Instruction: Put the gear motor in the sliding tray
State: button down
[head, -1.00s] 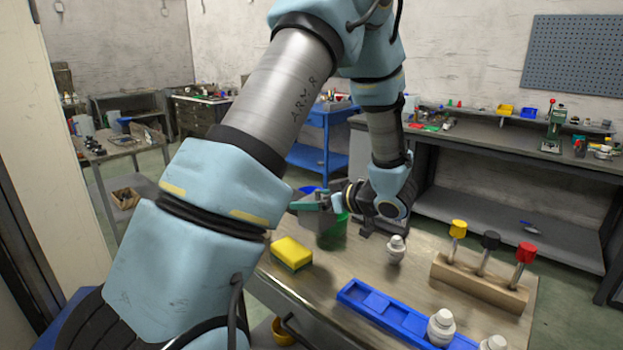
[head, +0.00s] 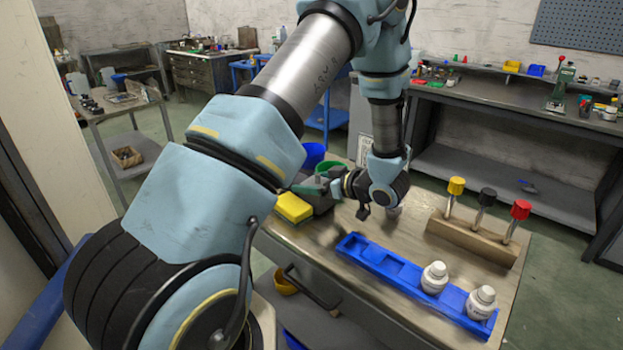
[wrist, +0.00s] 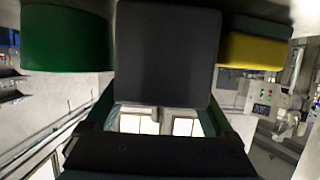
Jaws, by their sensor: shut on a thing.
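My gripper (head: 345,190) is above the far part of the workbench and points to the left in the head view. It is shut. A dark square-faced block (wrist: 167,55) fills the middle of the wrist view at the fingers; I take it to be the gear motor, though its shape is mostly hidden. A long blue tray (head: 365,253) with square pockets lies on the bench, to the right of and nearer than my gripper. White bottle-like pieces (head: 434,278) stand in its right end; its left pockets look empty. I cannot tell whether this is the sliding tray.
A wooden block (head: 472,238) holds upright yellow, black and red-topped tools. A handle (head: 312,290) is on the bench front.

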grip_release()
jog(key=shift+f, duration=0.1)
